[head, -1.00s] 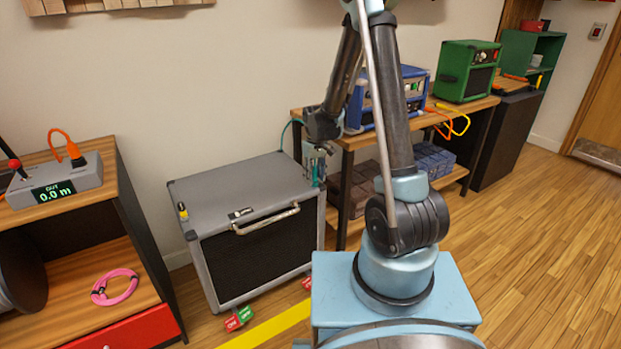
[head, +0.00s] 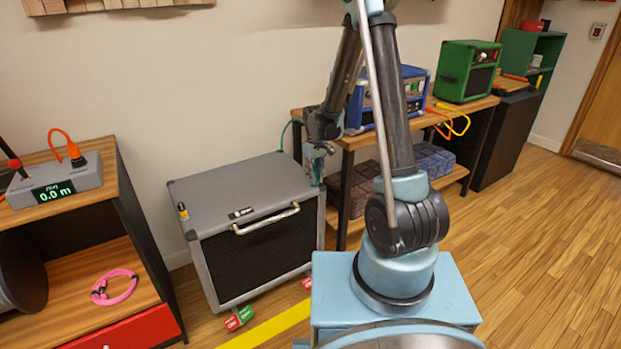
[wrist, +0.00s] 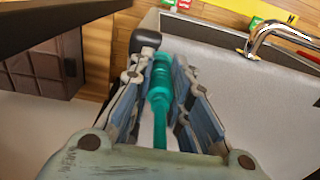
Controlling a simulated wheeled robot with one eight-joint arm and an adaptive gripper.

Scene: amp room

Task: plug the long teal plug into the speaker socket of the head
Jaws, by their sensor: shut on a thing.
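My gripper (wrist: 155,95) is shut on the long teal plug (wrist: 160,78), which lies lengthwise between its two fingers in the wrist view. The plug's teal cable runs back toward the gripper's palm. In the head view my gripper (head: 319,165) points down just beside the right rear edge of the grey speaker cabinet (head: 225,182). A teal cable (head: 282,134) loops up behind it beside the wooden bench. The blue amp head (head: 408,95) stands on the bench (head: 345,140), partly hidden by my arm. Its speaker socket cannot be made out.
A green amp (head: 467,70) stands farther right on the bench, with orange and yellow cables (head: 452,118) hanging near it. A grey tester box (head: 58,180) and a pink coiled cable (head: 114,287) are at left. Open floor (head: 540,230) lies at right.

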